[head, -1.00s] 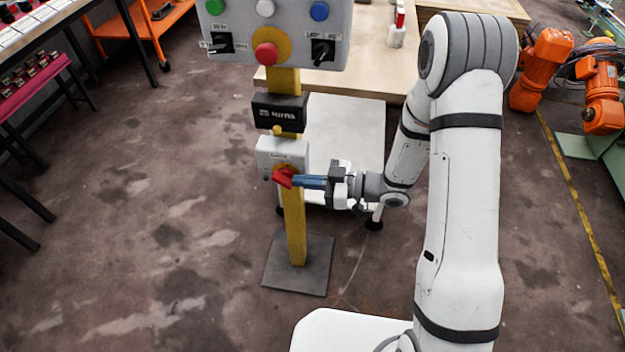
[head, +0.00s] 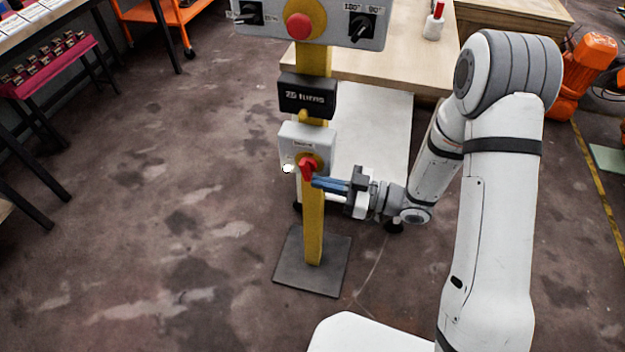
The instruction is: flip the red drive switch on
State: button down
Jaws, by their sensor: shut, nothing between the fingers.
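The red drive switch (head: 307,168) is a rotary handle on a yellow round plate, on the front of a small light-grey box (head: 307,138) on a yellow post. The handle looks roughly upright, leaning slightly. My gripper (head: 315,182) has blue fingers, shut and empty. It comes in from the right, with its fingertips at the lower right of the red handle. I cannot tell whether they touch it.
Above the box are a black display (head: 307,96) reading "25 turns" and a grey panel (head: 340,32) with a red button and black knobs. The post stands on a dark base plate (head: 312,262). A wooden table (head: 385,65) stands behind.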

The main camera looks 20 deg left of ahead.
jog(key=shift+d+r, duration=0.2)
jog(key=shift+d, duration=0.25)
jog(key=w+d+f, duration=0.1)
jog(key=d+f, duration=0.3)
jog(key=d, duration=0.7)
jog(key=shift+w+d+f+p, duration=0.2)
jog(key=shift+w+d+p, duration=0.05)
jog(key=shift+p, duration=0.1)
